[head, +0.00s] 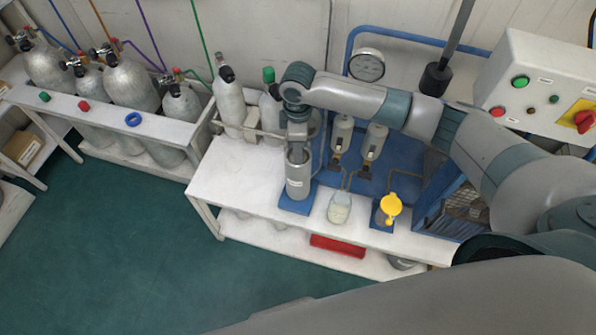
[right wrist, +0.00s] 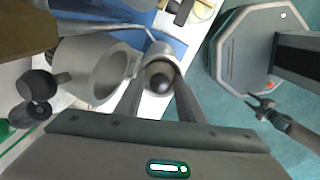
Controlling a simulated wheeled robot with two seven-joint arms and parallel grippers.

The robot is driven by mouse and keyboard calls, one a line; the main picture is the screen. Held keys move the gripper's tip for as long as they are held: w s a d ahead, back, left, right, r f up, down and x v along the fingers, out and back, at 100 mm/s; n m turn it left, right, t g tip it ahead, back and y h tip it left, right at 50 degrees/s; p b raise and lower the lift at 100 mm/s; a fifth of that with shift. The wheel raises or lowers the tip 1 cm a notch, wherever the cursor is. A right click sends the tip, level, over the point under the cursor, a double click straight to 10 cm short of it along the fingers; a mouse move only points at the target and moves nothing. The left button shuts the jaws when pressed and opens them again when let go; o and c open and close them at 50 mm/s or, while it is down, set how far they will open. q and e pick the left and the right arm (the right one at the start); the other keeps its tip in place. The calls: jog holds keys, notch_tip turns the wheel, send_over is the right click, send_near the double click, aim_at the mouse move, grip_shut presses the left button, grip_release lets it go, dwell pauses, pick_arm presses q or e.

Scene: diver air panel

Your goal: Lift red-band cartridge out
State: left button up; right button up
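My right gripper (head: 298,140) points down at a grey metal canister (head: 298,182) on a blue stand (head: 291,205). In the right wrist view, my right gripper (right wrist: 162,95) has its fingers on either side of a dark round knob (right wrist: 160,76) with a pale metal collar. Whether the fingers press on it is unclear. A wide, hollow grey cylinder (right wrist: 103,75) is open just left of the fingers. No red band can be made out, so I cannot identify the cartridge. My left gripper (right wrist: 258,103) appears small, with its fingers apart, over the floor in the right wrist view.
On the white bench (head: 250,185) stand a clear jar (head: 339,207) and a yellow-topped item (head: 390,207). Two small cylinders (head: 372,141) hang on the blue panel behind. A red box (head: 337,246) lies on the lower shelf. Gas cylinders (head: 130,82) stand in the left rack.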

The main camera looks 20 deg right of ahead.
jog(key=shift+c, duration=0.7)
jog(key=c, duration=0.5)
grip_shut()
jog(key=shift+r, duration=0.1)
jog(key=shift+r, duration=0.1)
